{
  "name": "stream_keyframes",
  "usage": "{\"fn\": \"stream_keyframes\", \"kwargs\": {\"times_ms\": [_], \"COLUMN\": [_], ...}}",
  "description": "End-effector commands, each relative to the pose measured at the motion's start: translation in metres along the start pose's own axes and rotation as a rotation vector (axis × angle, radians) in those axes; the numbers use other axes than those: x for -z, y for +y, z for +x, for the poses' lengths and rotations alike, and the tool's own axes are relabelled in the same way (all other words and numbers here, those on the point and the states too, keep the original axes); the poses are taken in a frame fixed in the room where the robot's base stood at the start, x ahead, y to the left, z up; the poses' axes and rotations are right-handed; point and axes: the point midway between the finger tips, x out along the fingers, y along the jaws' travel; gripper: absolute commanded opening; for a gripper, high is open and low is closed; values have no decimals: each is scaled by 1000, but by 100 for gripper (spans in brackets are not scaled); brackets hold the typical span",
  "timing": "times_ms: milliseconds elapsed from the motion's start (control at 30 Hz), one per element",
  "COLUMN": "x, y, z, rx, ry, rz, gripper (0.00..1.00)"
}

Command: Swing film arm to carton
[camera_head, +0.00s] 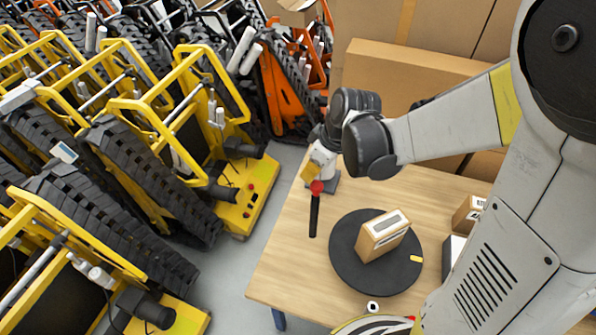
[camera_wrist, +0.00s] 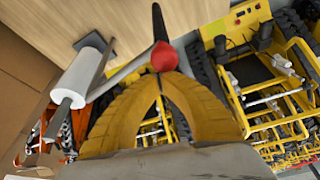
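The carton (camera_head: 382,237) is a small brown box with a pale label, standing on a round black turntable (camera_head: 345,262) on the wooden table. The film arm's red knob (camera_head: 317,187) is left of the carton and apart from it, with a black bar (camera_head: 314,215) beside it. In the wrist view the red knob (camera_wrist: 164,57) sits at the meeting tips of my gripper's yellow fingers (camera_wrist: 162,75). My gripper (camera_head: 312,174) is shut on it. A grey arm (camera_wrist: 125,73) runs from the knob towards a white film roll (camera_wrist: 84,68). In the head view my wrist hides most of this.
Yellow tracked carriers (camera_head: 170,110) stand close together on the floor left of the table (camera_head: 280,270), with an orange one (camera_head: 285,90) behind. Small boxes (camera_head: 467,214) lie right of the turntable. Large cardboard boxes (camera_head: 390,75) stand behind. The table's left front is clear.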

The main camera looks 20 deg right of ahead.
Motion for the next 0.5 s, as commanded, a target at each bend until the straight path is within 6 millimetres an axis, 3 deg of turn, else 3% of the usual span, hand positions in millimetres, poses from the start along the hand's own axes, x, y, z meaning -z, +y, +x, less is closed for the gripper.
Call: {"fn": "stream_keyframes", "kwargs": {"times_ms": [500], "x": [-15], "y": [7], "z": [-6], "rx": [-1], "ry": [0], "rz": [3], "gripper": [0]}}
